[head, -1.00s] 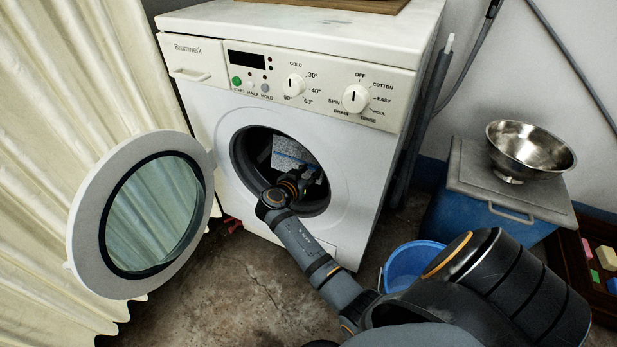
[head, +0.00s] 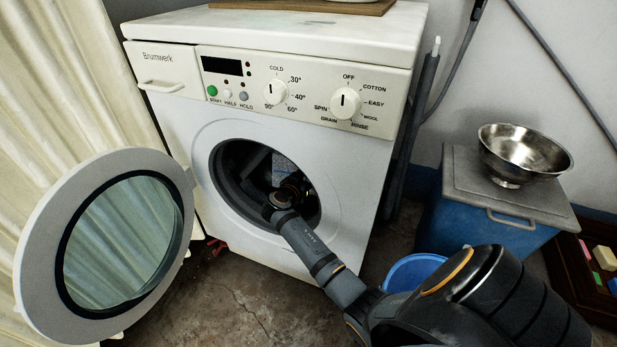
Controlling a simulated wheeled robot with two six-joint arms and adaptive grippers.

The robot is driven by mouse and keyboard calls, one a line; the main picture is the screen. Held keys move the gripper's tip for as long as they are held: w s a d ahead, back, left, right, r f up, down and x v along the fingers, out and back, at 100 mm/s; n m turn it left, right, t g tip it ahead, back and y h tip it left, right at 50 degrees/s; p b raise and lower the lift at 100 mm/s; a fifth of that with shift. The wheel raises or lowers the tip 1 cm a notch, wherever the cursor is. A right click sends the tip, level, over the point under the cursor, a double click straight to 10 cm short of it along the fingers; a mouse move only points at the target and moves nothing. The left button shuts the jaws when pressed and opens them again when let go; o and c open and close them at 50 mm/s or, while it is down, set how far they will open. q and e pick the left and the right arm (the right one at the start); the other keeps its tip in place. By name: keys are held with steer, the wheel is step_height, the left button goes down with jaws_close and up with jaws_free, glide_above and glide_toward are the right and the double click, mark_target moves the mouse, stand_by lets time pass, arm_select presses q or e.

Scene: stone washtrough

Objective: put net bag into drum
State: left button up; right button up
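The washing machine's round door (head: 122,246) stands wide open to the left. The drum opening (head: 238,172) is dark inside. My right arm comes in from the lower right and reaches through the opening. My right gripper (head: 292,182) is inside the drum, partly hidden by its own wrist, and its fingers cannot be made out clearly. A pale grey-blue patch, likely the net bag (head: 285,166), shows just behind and above the gripper, inside the drum. Whether the gripper holds it is unclear. My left gripper is not in the picture.
A blue bucket (head: 411,271) stands on the floor beside my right arm. A metal colander (head: 524,153) sits on a blue box with a grey lid (head: 484,184) at the right. A cream curtain (head: 60,90) hangs at the left behind the door.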

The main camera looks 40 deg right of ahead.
steer(key=shift+o, duration=1)
steer(key=v, duration=0.7)
steer(key=shift+a, duration=0.25)
steer(key=shift+s+a, duration=0.1)
steer(key=shift+s, duration=0.05)
